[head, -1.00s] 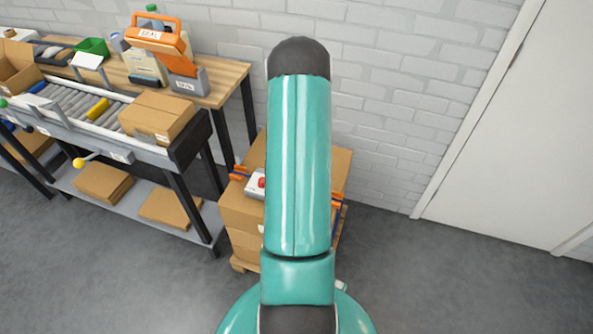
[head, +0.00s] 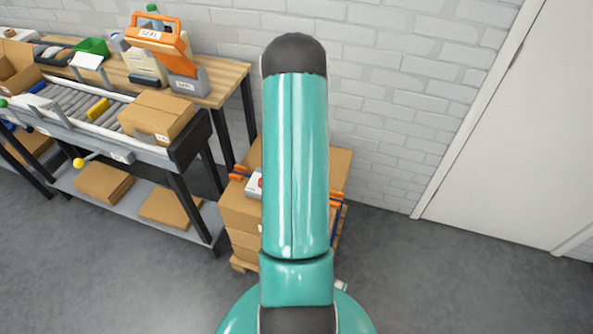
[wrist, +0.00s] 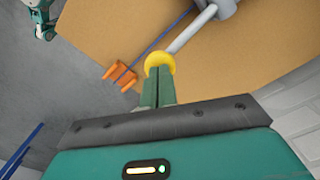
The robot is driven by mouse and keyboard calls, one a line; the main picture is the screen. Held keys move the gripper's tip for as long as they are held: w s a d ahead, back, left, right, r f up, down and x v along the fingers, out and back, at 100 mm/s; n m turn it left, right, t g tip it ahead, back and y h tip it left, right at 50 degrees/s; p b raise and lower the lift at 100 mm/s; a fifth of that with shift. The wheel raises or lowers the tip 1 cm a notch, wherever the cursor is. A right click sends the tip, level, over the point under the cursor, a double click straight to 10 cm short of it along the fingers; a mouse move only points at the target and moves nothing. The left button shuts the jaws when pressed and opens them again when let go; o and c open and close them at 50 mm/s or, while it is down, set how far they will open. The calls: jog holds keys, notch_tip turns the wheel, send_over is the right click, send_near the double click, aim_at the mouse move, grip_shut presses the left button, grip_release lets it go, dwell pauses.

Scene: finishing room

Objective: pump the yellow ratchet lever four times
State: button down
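In the wrist view, a yellow round knob (wrist: 160,60) sits at the end of a pale grey lever rod (wrist: 190,30). The rod runs up right to a grey body (wrist: 226,6) at the top edge, over brown cardboard. My gripper (wrist: 159,72) has its two green fingers together with only a thin gap. Its tips overlap the lower part of the knob; I cannot tell whether they touch it. In the head view my teal arm hides the gripper and this lever. The strapped carton stack (head: 240,215) stands partly behind the arm.
A blue strap (wrist: 160,40) and orange edge guards (wrist: 120,76) lie near the knob. At left, a roller conveyor (head: 75,105) has another yellow-knobbed lever (head: 79,162). A workbench (head: 225,80) stands behind it. A white door (head: 525,140) is at right; the floor there is clear.

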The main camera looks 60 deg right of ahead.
jog(key=shift+w+a+r, duration=0.1)
jog(key=shift+w+r, duration=0.15)
jog(key=shift+r, duration=0.45)
jog(key=shift+w+d+r, duration=0.1)
jog(key=shift+w+r, duration=0.1)
jog(key=shift+r, duration=0.45)
jog(key=shift+w+a+r, duration=0.1)
jog(key=shift+w+r, duration=0.15)
jog(key=shift+r, duration=0.45)
jog(key=shift+r, duration=0.15)
notch_tip(320, 180, up, 5)
jog(key=shift+f, duration=0.15)
